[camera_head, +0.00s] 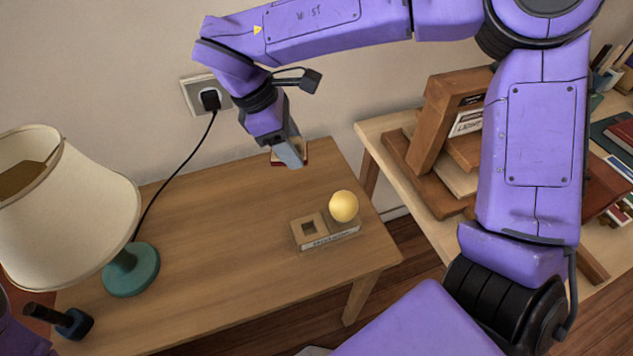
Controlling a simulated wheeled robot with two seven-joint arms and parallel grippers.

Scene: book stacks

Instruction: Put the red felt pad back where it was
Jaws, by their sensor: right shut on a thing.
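My right gripper (291,152) reaches down over the back of the wooden table and is shut on a thin red-edged piece with a pale upper part (303,150). This looks like the red felt pad, but the gripper hides most of it. I cannot tell whether it touches the table. A small labelled wooden holder (325,241) sits near the table's front right, with an empty square recess at its left. A yellow ball (343,206) rests at its right end.
A lamp with a cream shade (70,215) and teal base (131,270) stands at the table's left. Its black cord (173,178) runs to a wall socket (190,97). A second table with wooden stands and books (601,180) is at right. The middle of the wooden table (215,230) is clear.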

